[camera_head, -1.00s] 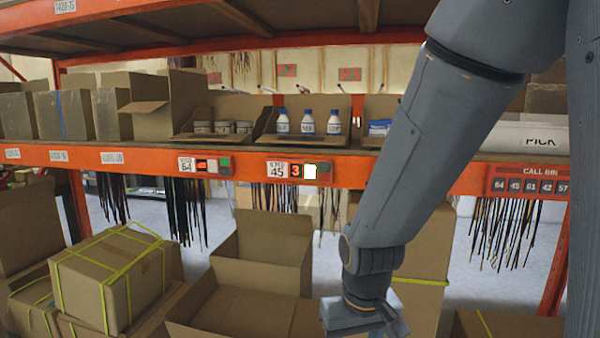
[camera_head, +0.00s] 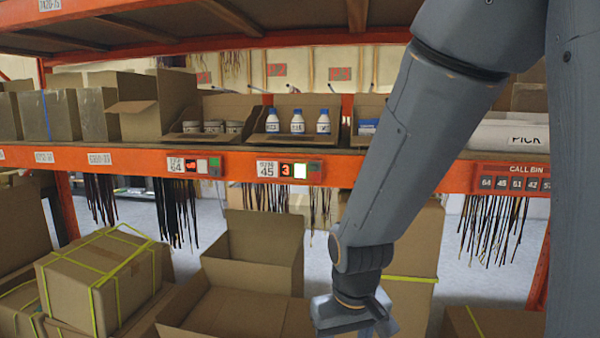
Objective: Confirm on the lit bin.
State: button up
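The bin labelled 45 (camera_head: 264,138) stands on the orange shelf and holds several white bottles with blue caps (camera_head: 298,122). Below it on the beam is a tag marked 45 (camera_head: 267,169), a display (camera_head: 285,170) showing a red 3, and a brightly lit white-green button (camera_head: 300,171). A dark grey piece with a greenish patch sits to its right. My gripper (camera_head: 352,327) hangs low, to the right of and well below the lit button, over an open carton. Its fingertips are cut off at the bottom edge, so its opening cannot be told.
Bin 64 (camera_head: 178,137) with several jars is to the left; its module (camera_head: 204,166) has a red display. A CALL BIN panel (camera_head: 513,174) is at right. An open carton (camera_head: 222,310) and a strapped box (camera_head: 100,278) stand below. Dark straps hang under the beam.

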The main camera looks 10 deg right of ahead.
grip_shut()
dwell(1.5)
